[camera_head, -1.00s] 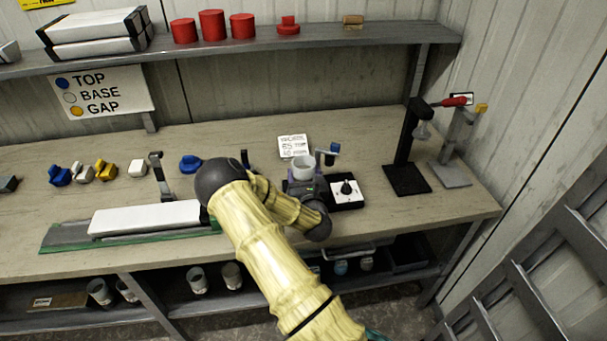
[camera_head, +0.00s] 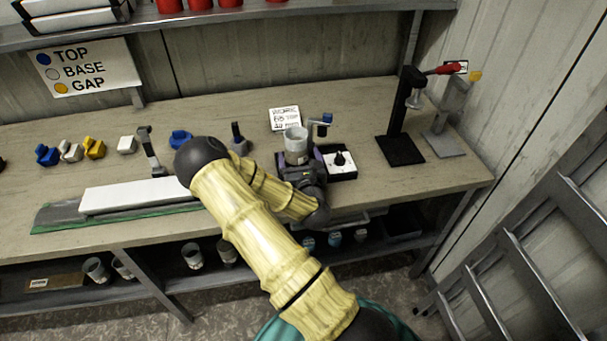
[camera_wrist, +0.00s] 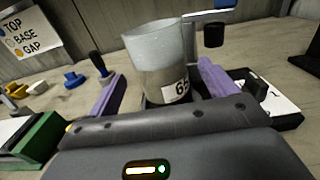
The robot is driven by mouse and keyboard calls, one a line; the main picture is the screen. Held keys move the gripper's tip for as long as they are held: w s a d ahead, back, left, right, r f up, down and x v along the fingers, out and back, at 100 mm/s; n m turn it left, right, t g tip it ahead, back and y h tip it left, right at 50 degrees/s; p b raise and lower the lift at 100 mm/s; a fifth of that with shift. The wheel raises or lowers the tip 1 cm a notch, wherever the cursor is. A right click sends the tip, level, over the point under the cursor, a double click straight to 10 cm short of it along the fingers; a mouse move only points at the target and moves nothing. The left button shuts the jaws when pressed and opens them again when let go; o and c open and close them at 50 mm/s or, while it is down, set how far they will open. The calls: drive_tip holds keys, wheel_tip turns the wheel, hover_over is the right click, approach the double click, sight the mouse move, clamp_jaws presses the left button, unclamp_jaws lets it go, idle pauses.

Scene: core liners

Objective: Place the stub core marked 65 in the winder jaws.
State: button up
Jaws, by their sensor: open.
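The stub core (camera_head: 296,143) is a pale grey, open-topped cylinder standing upright at the winder. In the wrist view, the core (camera_wrist: 158,58) shows a white label reading 6 and part of a second digit, probably 65. My gripper (camera_head: 300,162) is open, with its purple fingers apart on either side of the core. In the wrist view, gaps show between the core and my gripper (camera_wrist: 162,85). The winder (camera_head: 343,164) has a dial box at right and a crank with a blue knob behind. Its jaws and the core's foot are mostly hidden, so seating is unclear.
A black press stand (camera_head: 402,150) with a red handle is to the right. A long white block (camera_head: 140,195) and small coloured pieces lie to the left.

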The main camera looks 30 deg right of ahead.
drive_tip(key=b+v, duration=0.1)
drive_tip(key=v, duration=0.5)
drive_tip(key=shift+s, duration=0.3)
drive_tip(key=f+m+g, duration=0.1)
drive_tip(key=m, duration=0.3)
drive_tip(key=d+m+g+h, duration=0.1)
drive_tip(key=m+g, duration=0.1)
drive_tip(key=m, duration=0.2)
drive_tip(key=s+f+m+g+h, duration=0.1)
drive_tip(key=m+g, duration=0.1)
drive_tip(key=m, duration=0.2)
drive_tip(key=shift+d+f+m, duration=0.35)
drive_tip(key=shift+m, duration=0.05)
drive_tip(key=a+m+g, duration=0.1)
drive_tip(key=m, duration=0.2)
drive_tip(key=s+a+m+g+y, duration=0.1)
drive_tip(key=a+m, duration=0.1)
drive_tip(key=m, duration=0.1)
drive_tip(key=s+a+m+g+y, duration=0.1)
drive_tip(key=m+g, duration=0.1)
drive_tip(key=shift+s+a+f+m, duration=0.15)
drive_tip(key=shift+a+f+m, duration=0.2)
drive_tip(key=shift+f+m, duration=0.05)
drive_tip(key=s+a+r+m+g+y, duration=0.5)
drive_tip(key=s+a+r+m, duration=0.5)
drive_tip(key=s+a+m, duration=0.1)
drive_tip(key=shift+s+a+g, duration=0.3)
drive_tip(key=shift+s+g, duration=0.1)
drive_tip(key=shift+s, duration=0.4)
